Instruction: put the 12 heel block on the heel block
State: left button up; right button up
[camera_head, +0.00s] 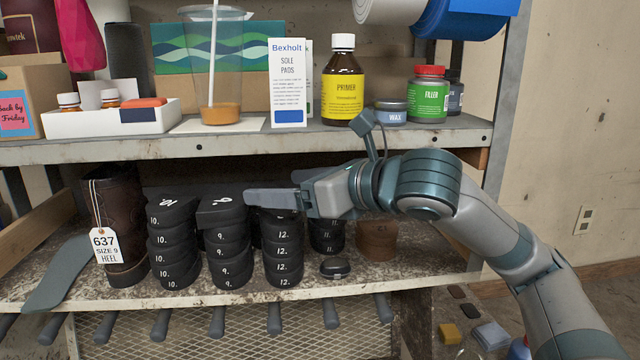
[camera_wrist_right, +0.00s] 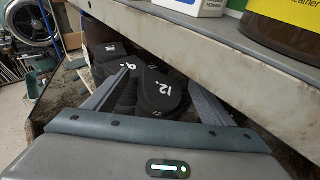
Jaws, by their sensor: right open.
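The black 12 heel blocks (camera_head: 283,252) stand in a stack on the lower shelf, with white "12." labels. My right gripper (camera_head: 262,196) reaches in from the right across the top of this stack and hides much of its top block. In the right wrist view, the top block marked "12." (camera_wrist_right: 163,92) lies between the two open fingers of the right gripper (camera_wrist_right: 157,76). I cannot tell whether a finger touches it. A stack marked 9 (camera_head: 229,250) stands just left, its top block slightly askew. My left gripper is not in view.
A stack marked 10 (camera_head: 172,248) and a brown tagged boot shaft (camera_head: 124,215) stand further left. A black stack (camera_head: 327,236) and a small dark block (camera_head: 335,267) are to the right. The upper shelf (camera_head: 230,148) hangs close above, bearing bottles and boxes.

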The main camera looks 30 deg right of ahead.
jog(key=shift+s+d+r+b, duration=0.2)
jog(key=shift+s+b, duration=0.15)
jog(key=shift+b, duration=0.25)
jog(key=b+v, duration=0.6)
jog(key=v, duration=0.5)
jog(key=shift+r+b, duration=0.25)
jog(key=shift+b, duration=0.05)
jog(key=shift+a, duration=0.1)
